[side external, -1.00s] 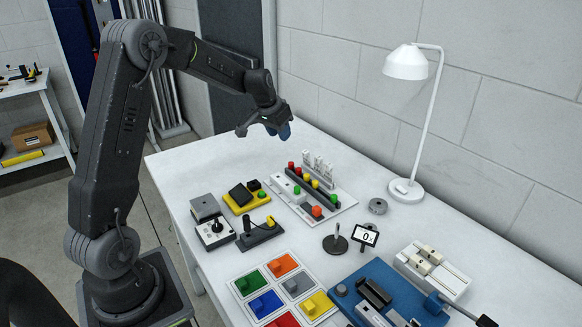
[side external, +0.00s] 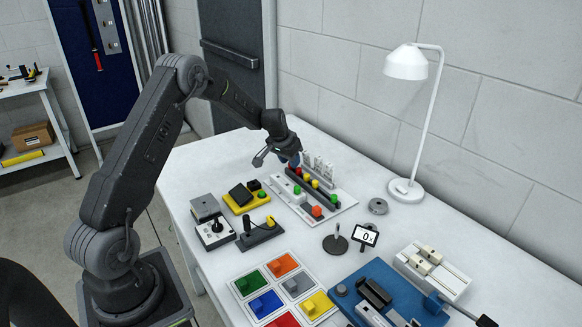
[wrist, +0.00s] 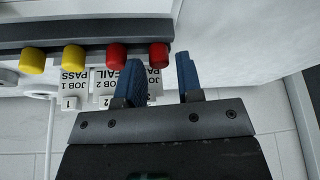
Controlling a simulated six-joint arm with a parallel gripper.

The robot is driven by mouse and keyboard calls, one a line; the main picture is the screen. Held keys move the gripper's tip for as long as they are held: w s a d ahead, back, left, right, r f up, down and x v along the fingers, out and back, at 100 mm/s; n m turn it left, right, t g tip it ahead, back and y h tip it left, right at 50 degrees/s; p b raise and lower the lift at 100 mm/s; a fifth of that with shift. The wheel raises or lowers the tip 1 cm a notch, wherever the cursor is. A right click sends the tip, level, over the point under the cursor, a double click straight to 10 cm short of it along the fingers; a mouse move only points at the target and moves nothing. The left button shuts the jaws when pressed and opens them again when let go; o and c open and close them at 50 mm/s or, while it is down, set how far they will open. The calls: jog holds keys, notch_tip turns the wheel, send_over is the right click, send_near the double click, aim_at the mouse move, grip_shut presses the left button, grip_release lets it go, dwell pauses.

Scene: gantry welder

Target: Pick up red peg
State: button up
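My gripper (wrist: 160,62) is open and empty. Its two blue fingers point toward a row of pegs, with the end red peg (wrist: 158,54) showing in the gap between them in the wrist view. A second red peg (wrist: 117,54) is just left of the left finger. In the side external view my gripper (side external: 292,160) is at the far end of the dark peg rail, where a red peg (side external: 299,171) shows beside the fingers. The end red peg is mostly hidden there. I cannot tell whether a finger touches a peg.
Two yellow pegs (wrist: 73,57) continue the row. Job label cards (wrist: 105,90) stand behind the rail. Nearby are a yellow-based device (side external: 246,198), a joystick box (side external: 215,232) and a coloured block tray (side external: 284,290). A white lamp (side external: 405,190) stands to the right.

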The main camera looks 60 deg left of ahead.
jog(key=shift+w+f, duration=0.25)
jog(key=shift+f, duration=0.25)
grip_shut()
jog(key=shift+r, duration=0.15)
